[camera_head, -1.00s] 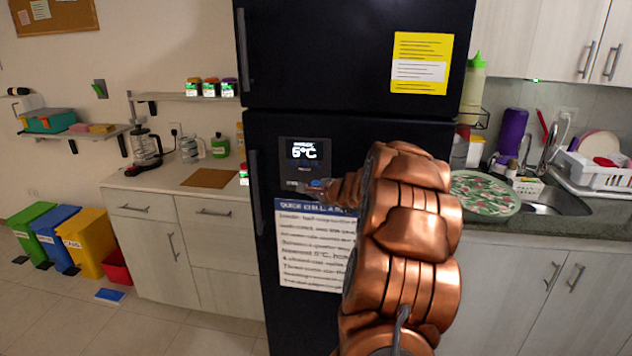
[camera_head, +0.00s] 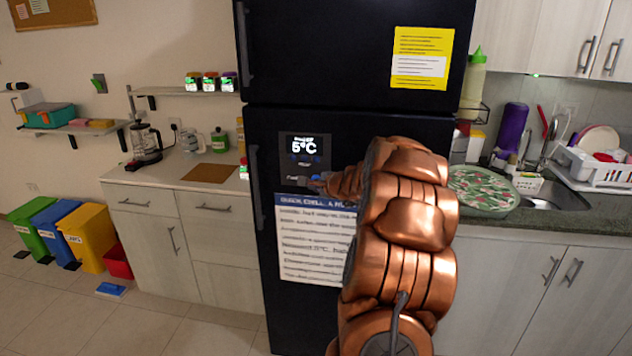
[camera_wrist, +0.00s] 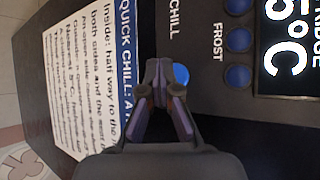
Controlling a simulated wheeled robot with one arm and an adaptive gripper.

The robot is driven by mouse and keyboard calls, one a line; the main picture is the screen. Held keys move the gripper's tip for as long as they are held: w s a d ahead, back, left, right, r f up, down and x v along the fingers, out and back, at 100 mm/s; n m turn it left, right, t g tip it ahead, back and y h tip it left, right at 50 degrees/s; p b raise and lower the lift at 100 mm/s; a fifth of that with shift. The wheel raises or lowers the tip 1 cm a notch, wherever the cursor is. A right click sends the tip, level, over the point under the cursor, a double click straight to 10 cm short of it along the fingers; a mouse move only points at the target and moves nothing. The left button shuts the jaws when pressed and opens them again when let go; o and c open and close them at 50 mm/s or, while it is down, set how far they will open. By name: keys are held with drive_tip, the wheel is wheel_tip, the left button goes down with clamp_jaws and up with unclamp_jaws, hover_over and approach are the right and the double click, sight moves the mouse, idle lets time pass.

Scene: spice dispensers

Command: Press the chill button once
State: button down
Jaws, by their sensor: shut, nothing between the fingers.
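The chill button is a round blue button (camera_wrist: 181,75) beside the CHILL label (camera_wrist: 174,17) on the dark fridge panel. My gripper (camera_wrist: 165,87) is shut and empty, with its fingertips just in front of the button and hiding part of it. I cannot tell whether they touch it. In the head view, my gripper (camera_head: 318,183) is at the panel's lower right, and only a bit of blue shows by the tips. The display (camera_head: 304,146) reads 5°C.
A row of other blue buttons (camera_wrist: 238,40) sits above, near the FROST label. A QUICK CHILL sheet (camera_head: 305,245) hangs just below the panel on the fridge (camera_head: 340,60).

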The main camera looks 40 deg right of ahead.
idle(0.7)
drive_tip(key=shift+w+d, duration=0.25)
drive_tip(key=shift+d, duration=0.1)
drive_tip(key=shift+w+d+p, duration=0.2)
drive_tip(key=shift+d+p, duration=0.1)
drive_tip(key=shift+p, duration=0.05)
idle(0.7)
drive_tip(key=shift+s+a, duration=0.1)
drive_tip(key=shift+s+a+b, duration=0.4)
drive_tip(key=shift+a+b, duration=0.15)
drive_tip(key=shift+b, duration=0.2)
drive_tip(key=s+a+b, duration=0.1)
drive_tip(key=a, duration=0.1)
drive_tip(key=s+a+b, duration=0.1)
drive_tip(key=a+b, duration=0.1)
drive_tip(key=shift+s, duration=0.4)
idle(0.3)
